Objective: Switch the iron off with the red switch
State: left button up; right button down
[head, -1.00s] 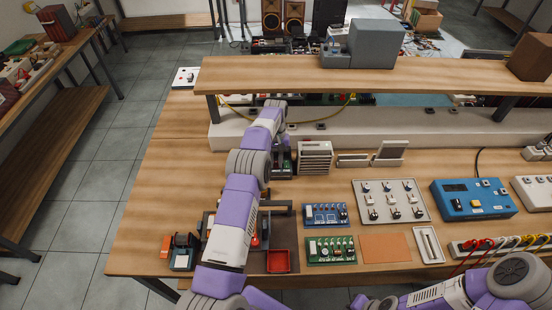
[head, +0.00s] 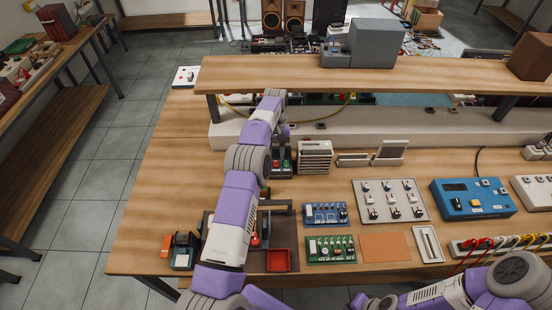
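A small dark station box (head: 280,168) with what look like small green and red parts on its front stands mid-table, below the raised shelf. I take it to be the iron's unit, but the switch is too small to read. My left arm reaches up the table from the bottom, and my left gripper (head: 284,146) points down at the top of this box. Whether it touches is unclear, and its finger opening is too small to tell. My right arm (head: 440,290) lies at the lower right; its gripper is not visible.
A grey vented unit (head: 315,156) stands close right of the box. The wooden shelf (head: 440,75) overhangs behind. A blue board (head: 326,214), a green board (head: 331,249), a red tray (head: 279,260) and a blue instrument (head: 474,199) lie nearer.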

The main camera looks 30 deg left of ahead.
aim_at(276, 165)
pick_arm(q)
notch_tip(276, 165, up, 6)
jog(key=shift+f+p, duration=0.1)
jog(key=shift+p, duration=0.35)
